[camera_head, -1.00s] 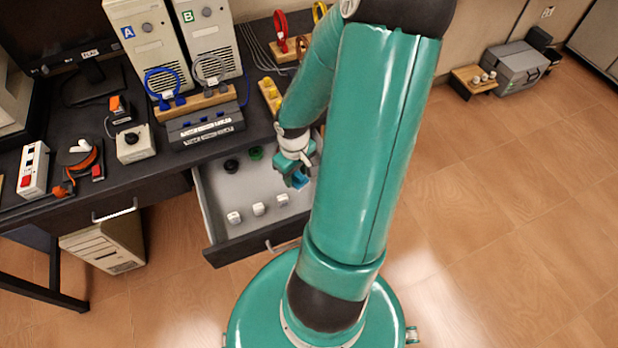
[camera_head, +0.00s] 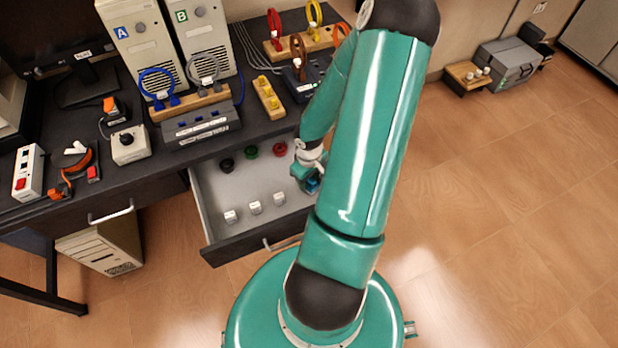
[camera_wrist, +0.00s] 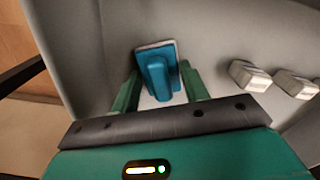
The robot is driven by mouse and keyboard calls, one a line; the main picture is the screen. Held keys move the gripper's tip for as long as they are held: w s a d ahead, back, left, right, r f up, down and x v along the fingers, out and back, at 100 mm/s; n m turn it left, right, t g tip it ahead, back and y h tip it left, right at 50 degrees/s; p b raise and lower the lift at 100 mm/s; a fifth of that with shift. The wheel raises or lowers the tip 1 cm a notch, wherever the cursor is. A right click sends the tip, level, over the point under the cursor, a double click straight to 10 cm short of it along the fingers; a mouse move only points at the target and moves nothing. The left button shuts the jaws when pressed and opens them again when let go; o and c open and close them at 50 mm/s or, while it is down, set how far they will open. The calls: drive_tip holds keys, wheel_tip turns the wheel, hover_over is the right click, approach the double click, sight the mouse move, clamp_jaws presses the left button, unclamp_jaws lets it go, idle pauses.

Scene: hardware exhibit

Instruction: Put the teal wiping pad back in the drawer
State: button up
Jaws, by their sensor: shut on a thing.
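The teal wiping pad (camera_wrist: 157,72) is between the two fingers of my gripper (camera_wrist: 161,92) in the wrist view, with a pale layer showing along its edge. In the head view the blue-teal pad (camera_head: 312,185) shows at the tip of my gripper (camera_head: 307,178), partly hidden by the arm. My gripper is shut on the pad. It is at the right end of the open drawer (camera_head: 232,234), over or inside it. I cannot tell whether the pad touches the drawer floor.
Several white blocks (camera_head: 255,207) stand in a row along the drawer's front. Black (camera_head: 227,165), green (camera_head: 251,151) and red (camera_head: 280,149) round parts lie at its back. The middle of the drawer floor is bare. The desk with towers and cables stands behind.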

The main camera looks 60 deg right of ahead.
drive_tip(key=shift+f, duration=0.1)
drive_tip(key=o, duration=1)
drive_tip(key=shift+c, duration=0.2)
wheel_tip(320, 180, up, 12)
drive_tip(key=shift+r, duration=0.2)
